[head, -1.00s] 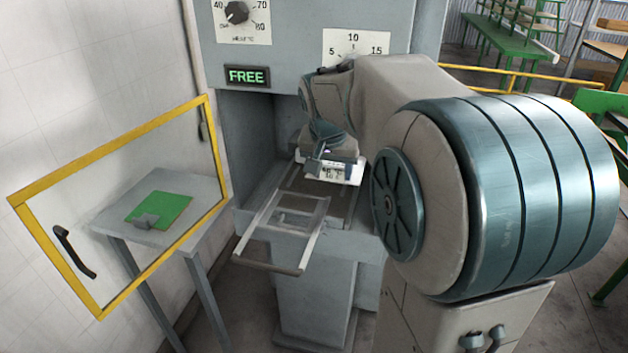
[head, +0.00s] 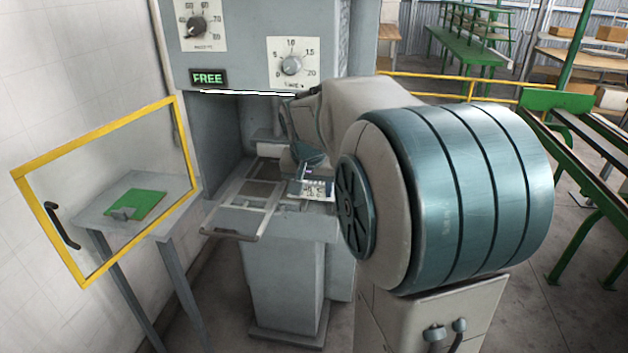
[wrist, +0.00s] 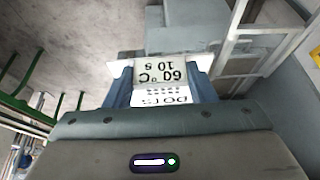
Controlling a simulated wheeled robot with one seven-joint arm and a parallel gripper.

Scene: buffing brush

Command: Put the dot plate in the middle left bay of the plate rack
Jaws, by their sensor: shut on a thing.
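The dot plate (head: 319,189) is a small white plate in my gripper (head: 310,172), beside the right edge of the machine's slide-out tray. In the wrist view my gripper (wrist: 162,88) has its two blue fingers on either side of the plate (wrist: 185,72). That view shows the print "60°C 10 s" upside down, with "DOTS" and rows of dots on a white part nearer the palm. My arm hides part of the gripper in the head view. I cannot make out the plate rack or its bays in either view.
The machine (head: 265,40) shows FREE and has an open chamber. Its slide-out tray (head: 230,222) sticks out, empty. Green benches (head: 575,150) stand at right.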

